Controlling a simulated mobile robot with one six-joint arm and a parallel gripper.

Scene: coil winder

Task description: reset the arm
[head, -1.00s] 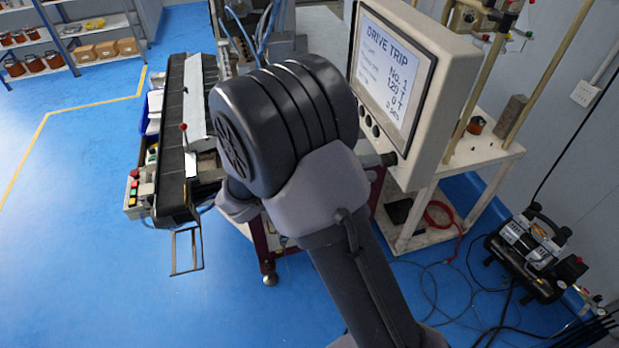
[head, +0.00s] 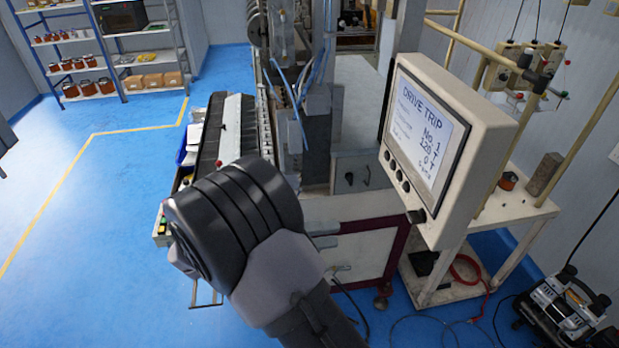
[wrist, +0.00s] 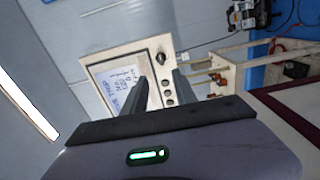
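My arm fills the lower middle of the head view, its dark ribbed joint in front of the machine's conveyor. My gripper (wrist: 160,78) shows in the wrist view as two dark fingers standing apart with nothing between them. In the head view the gripper is hidden behind my arm. The control panel (head: 459,190) reads "DRIVE TRIP" and stands right of my arm. It also shows, turned, beyond the fingers in the wrist view (wrist: 152,52). I cannot tell the distance between fingers and panel.
The winding machine (head: 352,218) stands close behind my arm. The long dark conveyor (head: 238,125) lies left of it. A white bench (head: 519,215) and a compressor (head: 566,308) stand at right, with cables on the floor. Shelves (head: 150,45) stand far left. The blue floor (head: 90,255) at left is clear.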

